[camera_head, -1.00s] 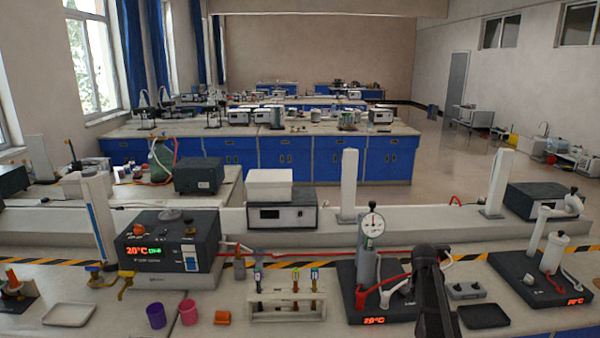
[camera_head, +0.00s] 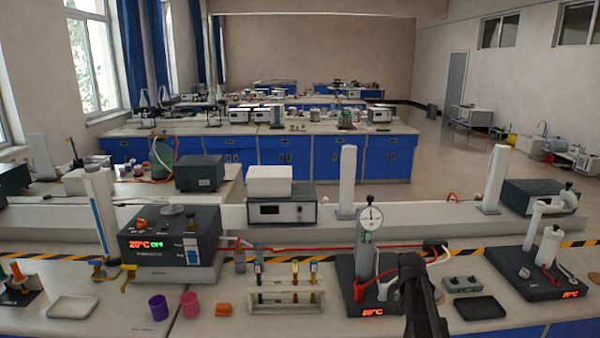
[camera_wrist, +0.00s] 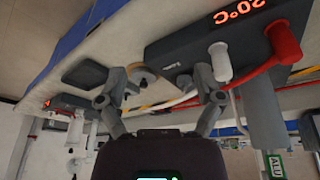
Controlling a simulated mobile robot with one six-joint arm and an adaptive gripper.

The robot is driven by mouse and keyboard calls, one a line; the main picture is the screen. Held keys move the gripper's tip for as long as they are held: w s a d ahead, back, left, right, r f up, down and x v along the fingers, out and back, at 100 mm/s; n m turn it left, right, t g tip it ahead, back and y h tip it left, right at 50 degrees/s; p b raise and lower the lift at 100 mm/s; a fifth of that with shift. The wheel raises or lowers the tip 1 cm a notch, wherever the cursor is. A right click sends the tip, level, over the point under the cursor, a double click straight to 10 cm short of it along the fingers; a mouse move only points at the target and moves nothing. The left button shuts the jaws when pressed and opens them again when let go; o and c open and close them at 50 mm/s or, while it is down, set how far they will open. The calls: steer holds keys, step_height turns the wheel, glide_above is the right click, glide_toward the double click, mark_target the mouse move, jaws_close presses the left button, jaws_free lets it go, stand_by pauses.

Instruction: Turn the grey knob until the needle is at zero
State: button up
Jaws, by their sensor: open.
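A white dial gauge (camera_head: 370,218) stands on a grey cylinder on the dark base (camera_head: 352,280) in the head view; its needle is too small to read. My gripper (camera_wrist: 158,88) is open in the wrist view, its two fingers apart. A round greyish knob-like part (camera_wrist: 142,75) shows between the fingers, nearer the left one; I cannot tell whether they touch or whether it is the grey knob. A white plug-like part (camera_wrist: 220,62) is by the right finger. In the head view my dark arm (camera_head: 422,300) is right of the gauge's base and hides its fingertips.
A small grey box (camera_head: 462,284) and a black tray (camera_head: 480,308) lie right of my arm. A red hose part (camera_wrist: 275,55) and a white hose run close to my right finger. A test tube rack (camera_head: 287,300) stands left of the base. A second dark device (camera_head: 535,275) is further right.

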steer(key=s+a+f+n+g+y+b, duration=0.1)
steer(key=s+a+f+n, duration=0.1)
steer(key=s+a, duration=0.6)
steer(key=s+a+f+n+g+y+b, duration=0.1)
steer(key=s+a+n, duration=0.3)
steer(key=s+a, duration=0.5)
steer(key=s+f+g+b, duration=0.1)
steer(key=s, duration=0.3)
steer(key=shift+f, duration=0.25)
stand_by(1.4)
